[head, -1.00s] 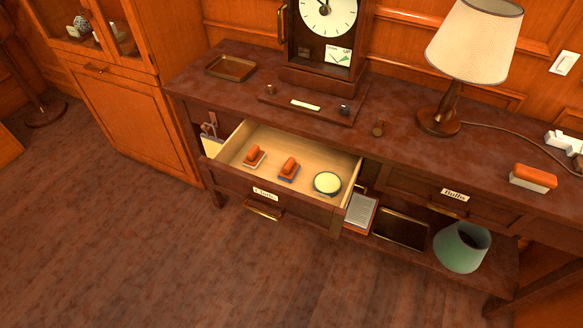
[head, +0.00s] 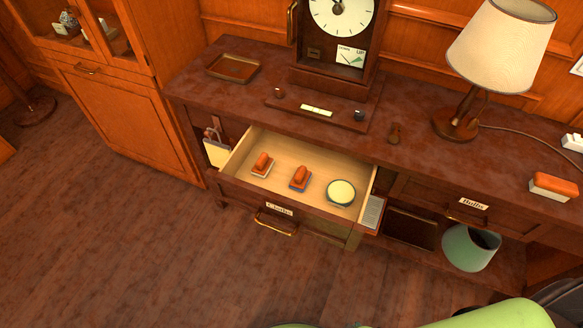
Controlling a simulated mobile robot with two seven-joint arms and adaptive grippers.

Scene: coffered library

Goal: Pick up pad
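The drawer labelled "Chalks" (head: 279,208) stands open under the table top. In it lie two small blocks with orange handles, one on a pale base (head: 262,165) at the left and one on a blue base (head: 300,178) in the middle. A round pad-like disc (head: 341,192) with a pale yellow-green top and dark rim lies at the drawer's right. I cannot tell for sure which of these is the pad. All three sit apart on the drawer floor. Neither gripper is in view.
On the table (head: 330,150) stand a clock (head: 338,55), a lamp (head: 500,45), a brass tray (head: 233,67) and an orange-topped block (head: 554,186). A green shade-like bin (head: 470,247) sits on the lower shelf. The floor left of the drawer is clear.

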